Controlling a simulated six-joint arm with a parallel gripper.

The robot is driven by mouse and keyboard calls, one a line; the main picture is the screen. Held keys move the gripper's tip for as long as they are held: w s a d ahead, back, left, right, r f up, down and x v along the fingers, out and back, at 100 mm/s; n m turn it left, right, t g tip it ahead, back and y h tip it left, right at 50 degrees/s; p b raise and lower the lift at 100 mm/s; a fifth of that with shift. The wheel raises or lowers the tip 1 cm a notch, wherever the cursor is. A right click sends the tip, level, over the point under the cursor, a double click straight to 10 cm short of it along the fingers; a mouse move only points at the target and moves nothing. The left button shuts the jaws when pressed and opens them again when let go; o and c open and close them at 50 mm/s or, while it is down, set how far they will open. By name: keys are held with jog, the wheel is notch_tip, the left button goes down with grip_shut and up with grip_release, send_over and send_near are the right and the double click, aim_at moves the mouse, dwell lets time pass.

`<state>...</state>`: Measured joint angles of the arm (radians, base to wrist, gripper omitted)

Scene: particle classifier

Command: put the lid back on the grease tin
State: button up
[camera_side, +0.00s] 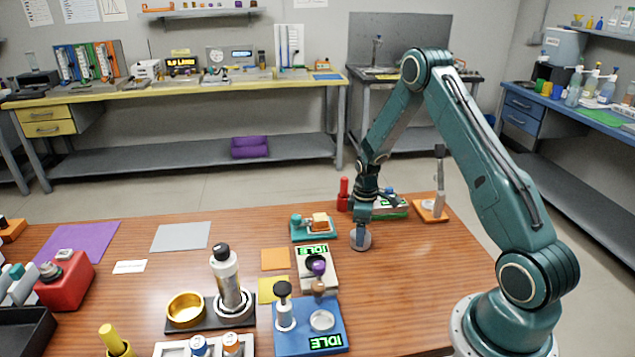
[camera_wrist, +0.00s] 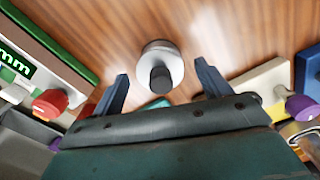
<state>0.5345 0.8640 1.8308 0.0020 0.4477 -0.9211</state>
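A round grey disc with a dark knob, which looks like the lid, lies on the wooden table under my gripper; it shows in the side view (camera_side: 361,241) and the wrist view (camera_wrist: 149,52). My gripper (camera_side: 362,208) is just above it, pointing down. In the wrist view my gripper (camera_wrist: 164,84) has its two fingers spread wide, one each side of the knob, with clear gaps and nothing held. An open gold round container (camera_side: 186,308) stands at front left and may be the grease tin; I cannot tell for sure.
A green-edged gauge (camera_wrist: 45,50) is close on the left in the wrist view. A teal fixture (camera_side: 313,229) and a white IDLE device (camera_side: 317,268) stand left of the disc. A red bottle (camera_side: 343,194) stands behind. Table to the disc's front right is clear.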

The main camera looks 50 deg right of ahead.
notch_tip(320, 180, up, 12)
dwell(0.6)
jog(key=shift+r, duration=0.15)
dwell(0.3)
jog(key=s+a+r+m+t, duration=0.1)
jog(key=s+a+r, duration=0.2)
jog(key=a+r, duration=0.45)
jog(key=s+a+r+m+t, duration=0.1)
jog(key=s+a+r, duration=0.2)
jog(key=a+r, duration=0.45)
jog(key=s+a+r+m+t, duration=0.1)
jog(key=s+a+r, duration=0.2)
jog(key=s, duration=0.5)
jog(key=s+a+r+m+t, duration=0.1)
jog(key=s+a+r+t, duration=0.1)
jog(key=s+a, duration=0.3)
jog(key=s+r, duration=0.1)
jog(key=s, duration=0.1)
jog(key=shift+s+a+r+t, duration=0.2)
jog(key=shift+s+r+t, duration=0.05)
jog(key=shift+s+t, duration=0.1)
